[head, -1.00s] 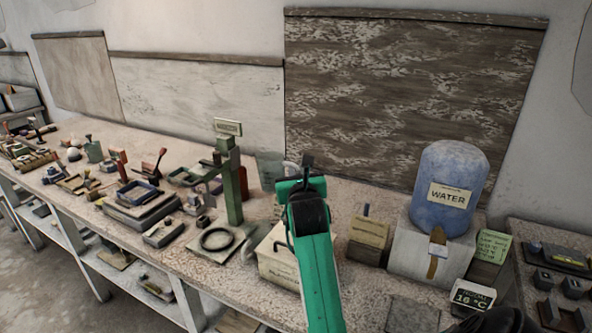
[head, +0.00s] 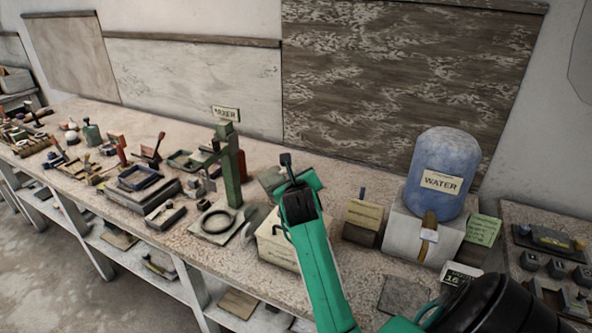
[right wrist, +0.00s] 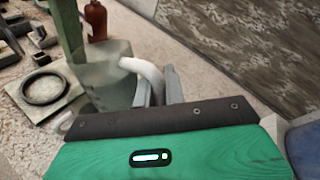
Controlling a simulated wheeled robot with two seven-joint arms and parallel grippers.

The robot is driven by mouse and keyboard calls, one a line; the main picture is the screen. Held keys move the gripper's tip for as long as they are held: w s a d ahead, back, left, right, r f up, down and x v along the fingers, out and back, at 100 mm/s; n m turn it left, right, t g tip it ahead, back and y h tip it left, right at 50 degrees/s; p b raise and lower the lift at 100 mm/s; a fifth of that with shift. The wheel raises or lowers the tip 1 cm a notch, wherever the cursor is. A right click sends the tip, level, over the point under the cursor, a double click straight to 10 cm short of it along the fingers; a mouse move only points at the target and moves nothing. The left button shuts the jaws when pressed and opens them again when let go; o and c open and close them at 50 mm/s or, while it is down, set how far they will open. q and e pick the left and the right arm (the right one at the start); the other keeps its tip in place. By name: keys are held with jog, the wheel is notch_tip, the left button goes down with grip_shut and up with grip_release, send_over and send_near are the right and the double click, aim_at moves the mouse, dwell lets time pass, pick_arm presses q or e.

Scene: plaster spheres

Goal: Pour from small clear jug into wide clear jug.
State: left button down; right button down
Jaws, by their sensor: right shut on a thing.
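My right gripper (right wrist: 160,88) is shut on the pale handle of a clear jug, which I take for the small clear jug (right wrist: 106,78). In the head view this jug (head: 270,179) shows as a greyish shape left of the gripper (head: 288,170), apparently tilted; its contents cannot be made out. A faint clear shape (head: 252,217) stands on the bench below it, beside the green mixer stand; it may be the wide clear jug, but its outline is unclear. My left gripper is not in view.
The green mixer stand (head: 230,175) with a dark ring on its base is close left. A cream box (head: 278,248) lies below my arm. The blue water container (head: 442,172) stands on a pale block to the right. Tools and trays crowd the bench's left.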

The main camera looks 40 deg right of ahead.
jog(key=shift+f, duration=0.6)
jog(key=r+n+p, duration=0.1)
jog(key=p, duration=0.2)
jog(key=shift+a+g, duration=0.1)
jog(key=shift+g, duration=0.3)
jog(key=shift+w, duration=0.1)
jog(key=r+p, duration=0.1)
jog(key=p, duration=0.1)
jog(key=shift+w+n+g+p, duration=0.15)
jog(key=shift+n+g+p, duration=0.15)
jog(key=shift+n+p, duration=0.1)
dwell(0.4)
